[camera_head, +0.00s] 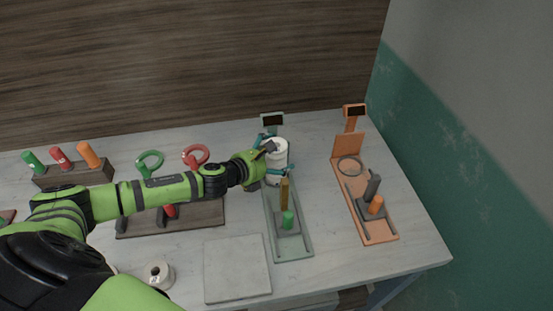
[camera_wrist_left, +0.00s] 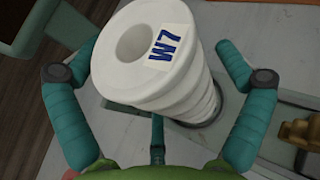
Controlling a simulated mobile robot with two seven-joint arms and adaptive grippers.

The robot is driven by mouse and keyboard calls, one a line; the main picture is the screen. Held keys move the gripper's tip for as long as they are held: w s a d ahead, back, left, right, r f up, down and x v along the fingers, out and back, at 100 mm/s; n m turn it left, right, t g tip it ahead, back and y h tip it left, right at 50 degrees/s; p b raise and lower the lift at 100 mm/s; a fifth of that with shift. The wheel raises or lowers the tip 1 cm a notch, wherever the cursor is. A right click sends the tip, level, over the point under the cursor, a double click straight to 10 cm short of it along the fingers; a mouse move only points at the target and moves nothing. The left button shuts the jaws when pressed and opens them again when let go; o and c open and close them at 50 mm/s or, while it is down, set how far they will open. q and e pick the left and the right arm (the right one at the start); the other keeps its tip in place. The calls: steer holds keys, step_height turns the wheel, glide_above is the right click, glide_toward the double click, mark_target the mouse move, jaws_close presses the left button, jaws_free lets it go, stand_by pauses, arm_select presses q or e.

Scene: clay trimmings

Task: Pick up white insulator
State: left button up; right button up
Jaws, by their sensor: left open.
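The white insulator (camera_head: 277,163) is a ribbed, stacked cylinder standing on the green-grey station (camera_head: 300,243) at the middle of the table. In the left wrist view the insulator (camera_wrist_left: 195,72) shows a round hole in its top and a label reading W7. My left gripper (camera_head: 276,158) is at the insulator, its teal fingers (camera_wrist_left: 160,88) spread on either side of it. Gaps show between the fingers and the insulator, so it is not clamped. The insulator's base is partly hidden. My right gripper is in neither view.
An orange station (camera_head: 380,231) with a ring and small posts stands to the right. A brown rack (camera_head: 205,215) with green and red ring tools lies under my left arm. A flat grey slab (camera_head: 237,268) and a white roll (camera_head: 160,274) are at the front. A brass-coloured part (camera_wrist_left: 300,135) is close to the gripper.

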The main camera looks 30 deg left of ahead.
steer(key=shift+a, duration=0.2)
arm_select(q)
steer(key=c, duration=1.6)
steer(key=shift+r, duration=0.1)
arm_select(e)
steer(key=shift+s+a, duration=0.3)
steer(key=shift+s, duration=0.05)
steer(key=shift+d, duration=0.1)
arm_select(q)
steer(key=shift+w+a+r, duration=0.1)
steer(key=shift+r, duration=0.5)
steer(key=s, duration=0.1)
steer(key=s+b, duration=0.1)
steer(key=s+a+b, duration=0.1)
steer(key=shift+s+f, duration=0.25)
steer(key=shift+s, duration=0.15)
step_height(320, 180, up, 14)
steer(key=p, duration=0.1)
steer(key=shift+r+p, duration=0.15)
steer(key=shift+p, duration=0.2)
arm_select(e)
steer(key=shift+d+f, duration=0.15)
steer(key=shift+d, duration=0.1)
